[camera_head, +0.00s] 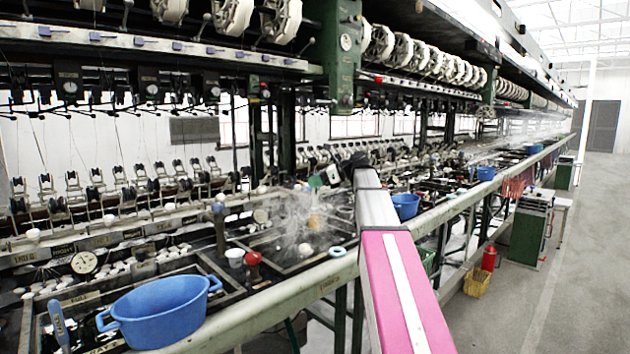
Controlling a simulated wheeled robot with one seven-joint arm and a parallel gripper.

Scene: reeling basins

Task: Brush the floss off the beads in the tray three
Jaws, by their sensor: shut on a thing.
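My gripper (328,177) is at the end of my arm, over the tray in the middle of the head view. It is shut on what looks like a brush; its tan lower part (315,217) shows faintly among the floss. White wispy floss (292,222) spreads in a tangled clump under and left of the gripper, over the tray (286,268). The beads beneath are largely hidden by the floss, and I cannot tell them apart. I cannot read a number three on this tray.
A blue tub (160,312) stands at the front left, with a blue-handled tool (59,322) beside it. A red-topped knob (253,259), a white cup (235,257) and a pale ring (337,252) are near the tray. Another blue tub (405,205) is right of my arm.

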